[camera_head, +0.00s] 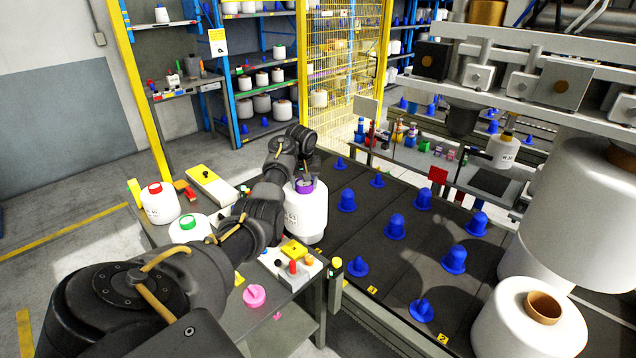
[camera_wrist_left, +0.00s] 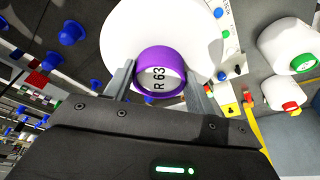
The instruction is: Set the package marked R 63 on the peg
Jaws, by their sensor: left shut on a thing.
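The package marked R 63 (camera_head: 307,215) is a white yarn bobbin with a purple top. The bobbin hangs upright near the table's right edge, beside the dark board. Blue pegs stand on the dark board, among them one near the bobbin (camera_head: 347,201) and others farther right (camera_head: 396,227). Which peg is meant cannot be told. My right gripper is not in view.
Two other white bobbins, red-topped (camera_head: 160,203) and green-topped (camera_head: 189,228), stand on the left table. A button box (camera_head: 293,265) and a pink peg (camera_head: 254,296) are near its front. Large white bobbins (camera_head: 528,318) stand at the right. A yellow mesh fence (camera_head: 342,75) rises behind.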

